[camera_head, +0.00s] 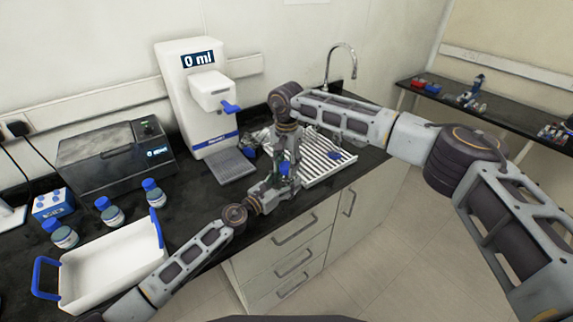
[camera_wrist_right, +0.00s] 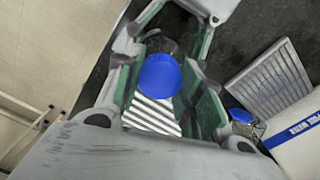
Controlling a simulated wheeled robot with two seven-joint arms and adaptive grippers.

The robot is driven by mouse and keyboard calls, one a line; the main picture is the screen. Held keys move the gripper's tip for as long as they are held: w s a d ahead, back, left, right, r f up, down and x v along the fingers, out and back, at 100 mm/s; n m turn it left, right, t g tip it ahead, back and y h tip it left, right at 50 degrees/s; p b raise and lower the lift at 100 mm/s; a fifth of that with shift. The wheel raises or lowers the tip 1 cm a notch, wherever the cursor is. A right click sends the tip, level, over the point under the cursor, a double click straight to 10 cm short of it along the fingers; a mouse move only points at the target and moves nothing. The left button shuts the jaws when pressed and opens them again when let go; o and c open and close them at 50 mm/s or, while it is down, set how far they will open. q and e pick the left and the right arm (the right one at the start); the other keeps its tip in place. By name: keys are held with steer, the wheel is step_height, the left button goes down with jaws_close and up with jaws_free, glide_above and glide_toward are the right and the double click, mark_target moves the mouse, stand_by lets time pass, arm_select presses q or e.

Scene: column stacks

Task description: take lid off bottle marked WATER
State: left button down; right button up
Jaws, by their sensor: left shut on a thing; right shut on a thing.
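A blue lid (camera_head: 285,168) shows between my two grippers above the counter's front edge. In the right wrist view the round blue lid (camera_wrist_right: 160,76) lies between the green-padded fingers of my right gripper (camera_wrist_right: 165,88). My right gripper (camera_head: 287,160) reaches down from above and is shut on the lid. My left gripper (camera_head: 276,186) comes in from the lower left, close below the right one. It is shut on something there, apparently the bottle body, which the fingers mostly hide. No WATER label is readable, and I cannot tell whether lid and bottle are apart.
A white dispenser (camera_head: 193,95) reading 0 ml stands behind, with a ribbed drying rack (camera_head: 322,158) right of it. Several blue-capped bottles (camera_head: 111,213), a white tray (camera_head: 90,275) with blue handles and a dark machine (camera_head: 115,160) stand left. Drawers (camera_head: 295,250) lie below the counter.

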steer(key=n, duration=1.3)
steer(key=shift+r, duration=0.1)
stand_by(0.4)
steer(key=o, duration=1.1)
steer(key=shift+r, duration=0.1)
steer(key=shift+r, duration=2.15)
